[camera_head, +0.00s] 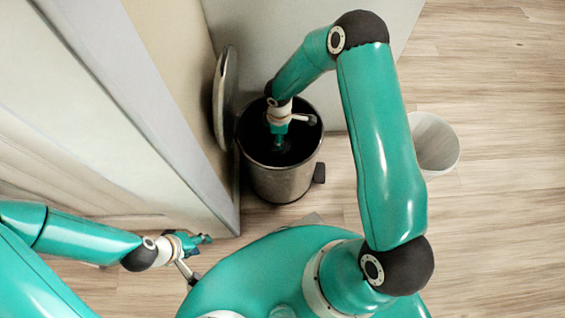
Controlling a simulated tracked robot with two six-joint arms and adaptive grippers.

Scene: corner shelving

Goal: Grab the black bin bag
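A metallic pedal bin (285,184) stands in the corner with its round lid (222,98) raised against the left panel. The black bin bag (256,140) shows as the dark lining inside the bin's mouth. My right arm reaches over from the right and its gripper (279,143) points down inside the bin. Its fingertips are in the dark interior, so I cannot tell whether they are open or touch the bag. My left gripper (203,241) is low at the left, in front of the panel's lower end and apart from the bin. Its finger gap is too small to make out.
A white waste basket (434,144) stands to the right of the bin, partly behind my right arm. A pale panel (310,45) rises behind the bin and tall shelving (120,100) stands at the left. The wooden floor (500,220) is clear at the right.

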